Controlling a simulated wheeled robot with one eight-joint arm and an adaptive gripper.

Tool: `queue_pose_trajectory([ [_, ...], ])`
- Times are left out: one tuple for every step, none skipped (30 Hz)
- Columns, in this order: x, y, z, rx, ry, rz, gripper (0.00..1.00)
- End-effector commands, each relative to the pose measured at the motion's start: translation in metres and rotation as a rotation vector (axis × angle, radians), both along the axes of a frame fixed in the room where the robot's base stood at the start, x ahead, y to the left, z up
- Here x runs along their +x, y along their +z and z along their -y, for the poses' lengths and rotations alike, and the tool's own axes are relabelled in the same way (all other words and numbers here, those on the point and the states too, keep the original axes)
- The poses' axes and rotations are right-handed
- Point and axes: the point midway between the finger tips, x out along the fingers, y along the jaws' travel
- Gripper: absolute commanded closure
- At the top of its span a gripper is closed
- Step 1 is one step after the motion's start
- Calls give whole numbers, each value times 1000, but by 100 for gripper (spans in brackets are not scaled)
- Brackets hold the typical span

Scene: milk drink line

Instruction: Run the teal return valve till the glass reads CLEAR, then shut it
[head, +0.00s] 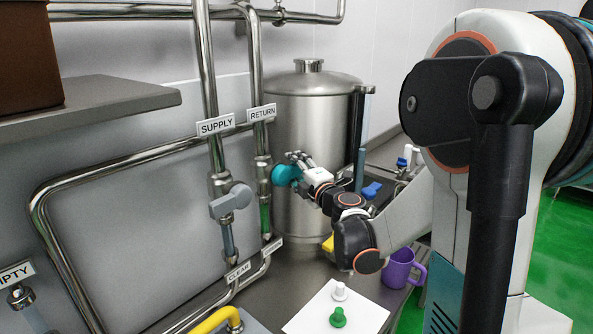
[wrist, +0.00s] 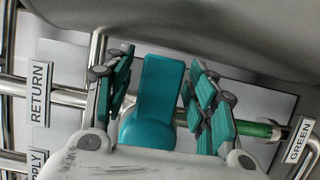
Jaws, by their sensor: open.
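The teal return valve handle (head: 285,176) is on the pipe under the RETURN sign (head: 262,113). In the wrist view the teal handle (wrist: 160,88) lies across the pipe's line. My gripper (head: 299,166) is at the handle; in the wrist view its fingers (wrist: 163,80) stand open on either side of it, with a gap showing on both sides. The return sight glass (head: 265,219) is green, and it also shows green in the wrist view (wrist: 256,131). The sign beside it reads GREEN (wrist: 300,140). The gripper's palm hides the handle's lower part.
The SUPPLY pipe with a grey valve handle (head: 231,200) runs close on the left, its sign reading CLEAR (head: 238,271). A steel tank (head: 312,110) stands behind. A purple mug (head: 398,270) and a white sheet (head: 365,318) with small pegs are on the counter.

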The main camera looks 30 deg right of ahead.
Motion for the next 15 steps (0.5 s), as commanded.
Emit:
queue_pose_trajectory([
  [0,0,0,0,0,0,48],
  [0,0,0,0,0,0,53],
  [0,0,0,0,0,0,62],
  [0,0,0,0,0,0,69],
  [0,0,0,0,0,0,76],
  [0,0,0,0,0,0,85],
  [0,0,0,0,0,0,91],
  [0,0,0,0,0,0,98],
  [0,0,0,0,0,0,100],
  [0,0,0,0,0,0,100],
  [0,0,0,0,0,0,100],
  [0,0,0,-1,0,0,100],
  [0,0,0,-2,0,1,100],
  [0,0,0,-4,0,2,100],
  [0,0,0,-8,0,3,100],
])
